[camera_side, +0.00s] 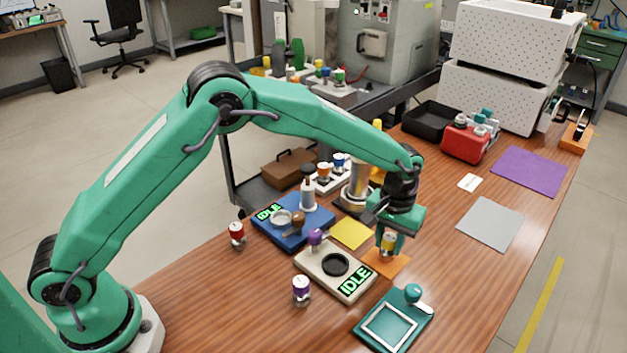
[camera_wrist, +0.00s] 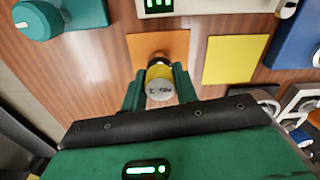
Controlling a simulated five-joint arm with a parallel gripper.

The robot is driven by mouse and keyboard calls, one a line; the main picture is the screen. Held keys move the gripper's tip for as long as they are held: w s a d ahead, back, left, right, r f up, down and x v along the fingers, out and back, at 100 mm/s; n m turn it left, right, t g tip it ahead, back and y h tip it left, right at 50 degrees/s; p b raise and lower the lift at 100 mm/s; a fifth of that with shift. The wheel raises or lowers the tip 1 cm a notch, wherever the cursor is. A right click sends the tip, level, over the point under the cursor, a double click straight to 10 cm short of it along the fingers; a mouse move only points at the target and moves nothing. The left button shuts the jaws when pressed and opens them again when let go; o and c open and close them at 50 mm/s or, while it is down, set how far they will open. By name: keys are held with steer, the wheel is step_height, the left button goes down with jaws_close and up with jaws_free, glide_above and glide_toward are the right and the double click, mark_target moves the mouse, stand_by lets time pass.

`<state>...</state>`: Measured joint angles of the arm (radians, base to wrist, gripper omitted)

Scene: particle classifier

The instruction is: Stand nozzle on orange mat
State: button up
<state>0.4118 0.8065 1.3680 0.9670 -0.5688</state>
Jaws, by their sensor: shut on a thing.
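The nozzle (camera_side: 388,241) has a yellow band, and it is upright between the fingers of my gripper (camera_side: 389,247). In the wrist view my gripper (camera_wrist: 158,80) is shut on the nozzle (camera_wrist: 160,88), whose grey marked end faces the camera. Its dark far end overlaps the orange mat (camera_wrist: 143,43). I cannot tell whether the nozzle touches the mat.
A yellow mat (camera_side: 352,234) lies beside the orange one. A beige device (camera_side: 318,272) with a dark round plate and a teal framed device (camera_side: 385,330) stand close by. Grey (camera_side: 490,222) and purple (camera_side: 529,171) mats lie clear at right.

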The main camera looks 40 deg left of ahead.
mark_target(389, 237)
steer(key=shift+f, duration=0.25)
steer(key=shift+f, duration=0.15)
steer(key=o, duration=1.1)
step_height(389, 237, up, 12)
steer(key=shift+r, duration=0.2)
stand_by(0.5)
